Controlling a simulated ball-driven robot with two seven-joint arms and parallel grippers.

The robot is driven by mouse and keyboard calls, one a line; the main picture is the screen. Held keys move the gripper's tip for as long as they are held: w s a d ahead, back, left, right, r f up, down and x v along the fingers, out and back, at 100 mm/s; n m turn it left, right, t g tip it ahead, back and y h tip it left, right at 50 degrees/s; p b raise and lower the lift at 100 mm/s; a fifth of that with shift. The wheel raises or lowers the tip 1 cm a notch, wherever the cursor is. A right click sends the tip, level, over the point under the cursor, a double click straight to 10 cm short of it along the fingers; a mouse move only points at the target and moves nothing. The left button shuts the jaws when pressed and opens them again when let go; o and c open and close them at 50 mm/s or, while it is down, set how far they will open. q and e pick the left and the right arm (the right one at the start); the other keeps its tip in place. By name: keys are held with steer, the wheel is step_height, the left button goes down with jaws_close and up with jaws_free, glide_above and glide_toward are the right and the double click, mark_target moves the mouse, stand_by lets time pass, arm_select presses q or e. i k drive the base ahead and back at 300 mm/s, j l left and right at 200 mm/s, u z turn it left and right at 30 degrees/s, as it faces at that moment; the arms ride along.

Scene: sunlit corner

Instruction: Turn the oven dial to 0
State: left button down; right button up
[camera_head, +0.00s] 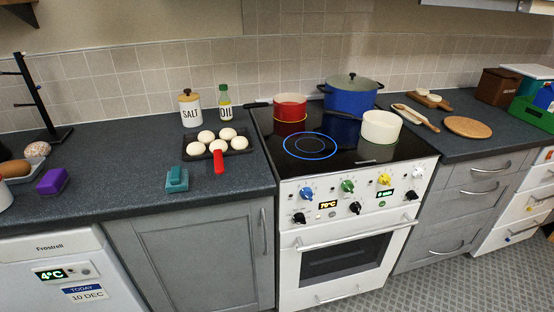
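The white oven (345,235) stands in the middle, built in between grey cabinets. Its front panel has an upper row of dials: blue (306,193), green (347,186), yellow (384,179) and white (418,172). Below are black dials at the left (299,218), middle (355,207) and right (411,195). A lit display (327,205) next to the left black dial seems to read 70°C. A green display (385,193) is too small to read surely. Dial markings are too small to read. Neither of my grippers is in view.
On the hob are a red pot (290,106), a blue pot (351,98) and a cream pan (381,127); one ring (310,145) glows blue. A red-handled pan (218,150) with pale round items sits left. The oven handle (355,234) sticks out below the dials.

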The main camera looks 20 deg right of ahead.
mark_target(299, 218)
steer(key=z, duration=1.15)
